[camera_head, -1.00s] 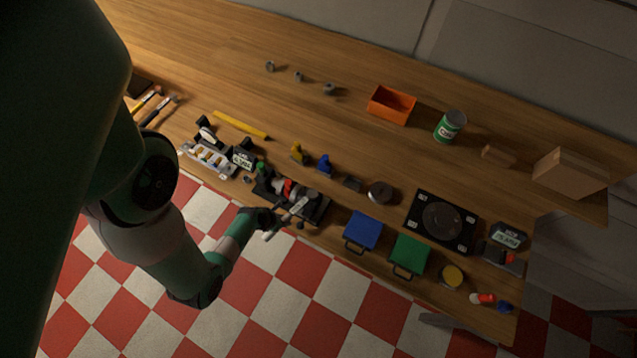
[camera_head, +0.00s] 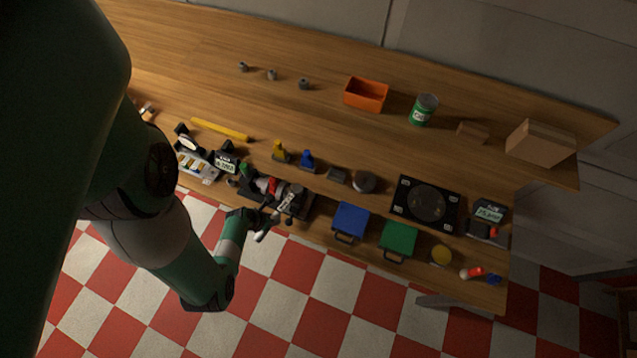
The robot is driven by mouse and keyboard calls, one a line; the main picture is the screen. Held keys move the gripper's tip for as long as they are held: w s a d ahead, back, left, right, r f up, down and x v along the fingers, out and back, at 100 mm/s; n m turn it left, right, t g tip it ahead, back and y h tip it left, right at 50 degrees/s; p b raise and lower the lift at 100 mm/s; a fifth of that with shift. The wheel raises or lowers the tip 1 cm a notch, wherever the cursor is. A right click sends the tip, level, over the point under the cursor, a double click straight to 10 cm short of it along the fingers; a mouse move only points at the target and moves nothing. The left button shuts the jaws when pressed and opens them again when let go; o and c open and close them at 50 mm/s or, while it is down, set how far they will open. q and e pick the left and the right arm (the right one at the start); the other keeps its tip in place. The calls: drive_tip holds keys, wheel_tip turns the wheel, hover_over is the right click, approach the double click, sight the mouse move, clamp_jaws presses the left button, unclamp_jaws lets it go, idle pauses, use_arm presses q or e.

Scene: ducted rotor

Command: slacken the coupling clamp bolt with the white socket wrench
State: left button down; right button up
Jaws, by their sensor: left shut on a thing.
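The dark rig with the coupling (camera_head: 272,186) sits at the front edge of the wooden bench and shows a red part among grey ones. The clamp bolt is too small to tell. My left gripper (camera_head: 264,218) is at the front side of this rig, shut on the white socket wrench (camera_head: 262,236). The wrench's pale handle end sticks out below the jaws, and its other end is lost against the rig. I cannot tell whether it sits on the bolt. My right gripper is not in view.
A blue box (camera_head: 351,220) and a green box (camera_head: 398,238) stand right of the rig along the front edge. A black turntable-like unit (camera_head: 408,211) is further right. An orange bin (camera_head: 366,95) and a green can (camera_head: 424,110) stand behind.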

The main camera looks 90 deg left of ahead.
use_arm(q)
drive_tip(key=shift+r, duration=0.15)
drive_tip(key=shift+r, duration=2.4)
